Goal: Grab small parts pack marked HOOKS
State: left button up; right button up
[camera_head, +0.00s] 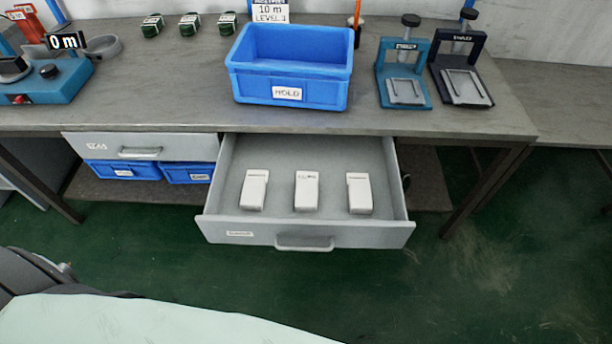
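An open grey drawer (280,233) sticks out from under the workbench. Several things do not crowd it: three white small packs lie inside in a row, apart from each other. They are the left pack (254,190), the middle pack (306,191) and the right pack (359,194). Each has a small dark marking near its far end. The markings are too small to read, so I cannot tell which pack says HOOKS. Neither of my grippers is in view.
On the workbench (180,95) stand a blue bin (289,92) labelled HOLD, two presses (403,75) (462,72), a blue device (48,82) at the left and three small green items (190,24). A closed drawer (140,146) sits left of the open one, above blue bins (123,170).

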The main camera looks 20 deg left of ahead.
aim_at(254, 193)
jog(key=u, duration=1)
